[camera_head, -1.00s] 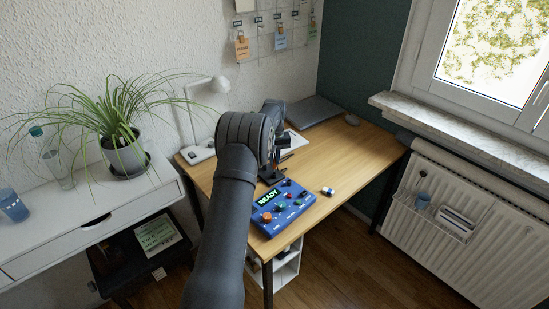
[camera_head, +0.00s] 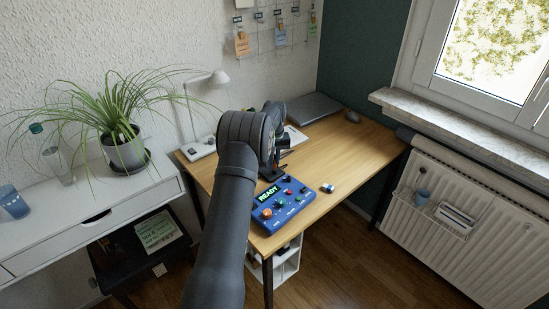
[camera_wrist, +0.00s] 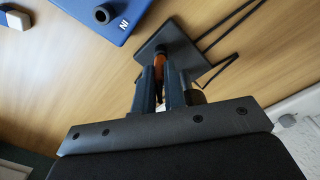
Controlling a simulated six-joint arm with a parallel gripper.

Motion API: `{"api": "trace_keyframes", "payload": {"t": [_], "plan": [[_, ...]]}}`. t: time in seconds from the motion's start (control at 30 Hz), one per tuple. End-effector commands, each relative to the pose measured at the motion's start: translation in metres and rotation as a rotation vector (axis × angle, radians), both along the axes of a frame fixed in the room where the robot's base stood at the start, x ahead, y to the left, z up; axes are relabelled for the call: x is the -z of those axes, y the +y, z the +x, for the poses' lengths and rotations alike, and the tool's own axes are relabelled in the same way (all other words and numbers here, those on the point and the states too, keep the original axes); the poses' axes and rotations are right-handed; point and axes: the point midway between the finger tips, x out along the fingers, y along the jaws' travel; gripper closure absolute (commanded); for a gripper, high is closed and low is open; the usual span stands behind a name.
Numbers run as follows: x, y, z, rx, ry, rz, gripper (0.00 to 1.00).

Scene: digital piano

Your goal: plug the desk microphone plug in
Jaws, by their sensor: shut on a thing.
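My gripper (camera_wrist: 172,92) points down at the desk and is shut on a slim orange piece (camera_wrist: 159,66), which looks like the plug; the fingers hide most of it. Just beyond the fingertips lies a dark square plate (camera_wrist: 188,48); I cannot tell whether the orange piece touches it. Black cables (camera_wrist: 222,27) run off beside the plate. The blue box (camera_wrist: 88,12) has a round dark socket (camera_wrist: 102,14) near the "IN" mark, apart from my gripper. In the head view, the blue box (camera_head: 268,218) shows a green "READY" display, and my gripper (camera_head: 280,160) is partly hidden by my arm.
A small white and blue item (camera_head: 327,188) lies right of the box; it also shows in the wrist view (camera_wrist: 14,20). A lamp (camera_head: 219,79), a dark laptop-like slab (camera_head: 308,107) and a mouse (camera_head: 353,116) stand at the back. The desk's right side (camera_head: 365,150) is clear.

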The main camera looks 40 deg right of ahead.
Motion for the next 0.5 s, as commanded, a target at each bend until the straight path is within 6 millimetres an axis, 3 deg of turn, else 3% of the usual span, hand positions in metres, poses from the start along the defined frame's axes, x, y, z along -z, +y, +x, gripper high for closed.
{"api": "trace_keyframes", "payload": {"t": [0.4, 0.43, 0.5], "plan": [[0.0067, 0.0001, -0.0001, 0.000, 0.000, 0.000, 1.00], [0.0067, 0.0001, -0.0001, 0.000, 0.000, 0.000, 0.87], [0.0067, 0.0001, -0.0001, 0.000, 0.000, 0.000, 0.74]]}}
